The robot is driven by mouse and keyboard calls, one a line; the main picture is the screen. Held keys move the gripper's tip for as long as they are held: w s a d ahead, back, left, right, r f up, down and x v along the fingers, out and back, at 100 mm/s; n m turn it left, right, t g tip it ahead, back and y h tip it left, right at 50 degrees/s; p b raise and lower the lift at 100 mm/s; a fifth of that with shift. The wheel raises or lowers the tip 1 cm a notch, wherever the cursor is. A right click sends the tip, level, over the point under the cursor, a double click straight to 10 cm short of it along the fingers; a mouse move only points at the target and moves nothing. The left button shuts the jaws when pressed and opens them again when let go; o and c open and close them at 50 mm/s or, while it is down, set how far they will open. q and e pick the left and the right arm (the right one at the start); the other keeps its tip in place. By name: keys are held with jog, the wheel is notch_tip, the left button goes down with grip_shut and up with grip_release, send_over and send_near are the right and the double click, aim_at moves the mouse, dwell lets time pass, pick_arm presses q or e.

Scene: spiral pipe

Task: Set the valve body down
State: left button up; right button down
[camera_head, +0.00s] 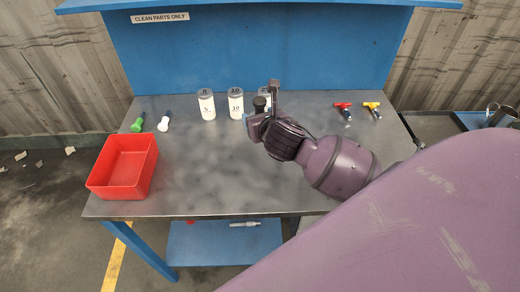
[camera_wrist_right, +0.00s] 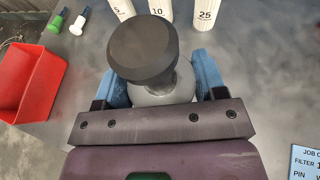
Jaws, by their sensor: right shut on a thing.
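My right gripper (camera_head: 266,108) reaches over the middle of the metal bench, near the white canisters. In the right wrist view its blue-padded fingers (camera_wrist_right: 168,88) are shut on the valve body (camera_wrist_right: 165,97), a grey piece topped by a wide black knob (camera_wrist_right: 142,48). The knob hides much of the grey body. In the head view only the dark top of the valve body (camera_head: 259,103) shows beside the fingers. I cannot tell whether its underside touches the bench. My left gripper is not in view.
The metal bench (camera_head: 200,170) is clear left of my arm. White canisters (camera_head: 206,104) stand behind the gripper. A red bin (camera_head: 125,167) sits front left, with green and white-handled pieces (camera_head: 138,122) behind it. Red and yellow-handled pieces (camera_head: 343,106) lie back right.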

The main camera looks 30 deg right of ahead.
notch_tip(320, 180, down, 13)
jog(key=shift+f, duration=0.2)
dwell(0.4)
jog(key=shift+c, duration=0.9)
grip_release()
jog(key=shift+f, duration=0.15)
jog(key=v, duration=1.2)
jog(key=shift+s, duration=0.1)
